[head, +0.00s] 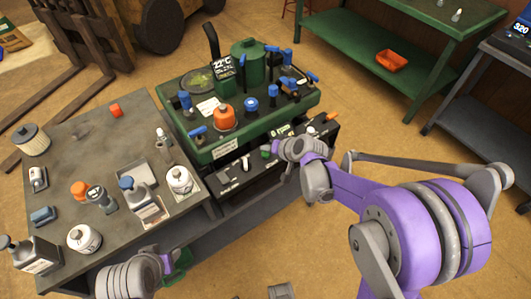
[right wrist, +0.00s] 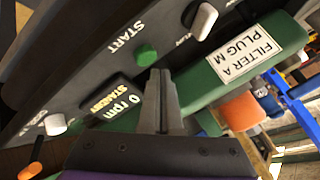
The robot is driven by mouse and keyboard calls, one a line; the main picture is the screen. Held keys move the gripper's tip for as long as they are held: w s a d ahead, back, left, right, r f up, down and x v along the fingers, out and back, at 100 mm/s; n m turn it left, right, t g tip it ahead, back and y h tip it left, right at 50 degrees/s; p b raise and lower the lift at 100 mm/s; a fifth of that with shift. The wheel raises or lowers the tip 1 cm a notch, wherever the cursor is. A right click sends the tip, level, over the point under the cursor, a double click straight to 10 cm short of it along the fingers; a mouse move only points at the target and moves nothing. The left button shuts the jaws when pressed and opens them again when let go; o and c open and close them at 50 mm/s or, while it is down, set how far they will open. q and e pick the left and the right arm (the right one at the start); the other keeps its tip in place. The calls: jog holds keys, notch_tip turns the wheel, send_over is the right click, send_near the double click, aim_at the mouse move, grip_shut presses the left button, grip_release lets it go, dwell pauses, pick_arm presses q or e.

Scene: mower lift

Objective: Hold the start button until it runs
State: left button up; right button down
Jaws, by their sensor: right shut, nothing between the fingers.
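The green start button (right wrist: 147,55) sits under the word START on the black front panel (right wrist: 90,60) of the mower unit. In the head view the panel (head: 232,180) is on the unit's near side. My right gripper (right wrist: 160,74) is shut and empty, its fingertips just beside and partly over the button's lower edge. I cannot tell whether they touch it. In the head view the right gripper (head: 276,152) is at the panel. A small display (right wrist: 122,103) reads 0 rpm STANDBY. Only part of my left arm shows at the bottom left; its fingers are not visible.
A white switch (right wrist: 204,21), a white knob (right wrist: 55,124) and an orange lever (right wrist: 32,170) are on the same panel. The green-topped unit (head: 295,112) carries blue-handled parts and an orange cap (head: 224,118). A grey table (head: 85,145) with several bottles and cans stands left.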

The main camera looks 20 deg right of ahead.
aim_at(267, 156)
jog(key=shift+f, duration=0.1)
dwell(0.6)
jog(key=shift+f+b, duration=0.3)
jog(key=shift+b, duration=0.1)
jog(key=shift+f+b, duration=0.4)
jog(key=shift+f, duration=0.15)
dwell(0.4)
jog(key=shift+r, duration=0.15)
dwell(0.6)
jog(key=shift+r+p, duration=0.65)
jog(key=shift+r, duration=0.15)
jog(key=shift+r+p, duration=1.85)
jog(key=shift+r, duration=0.7)
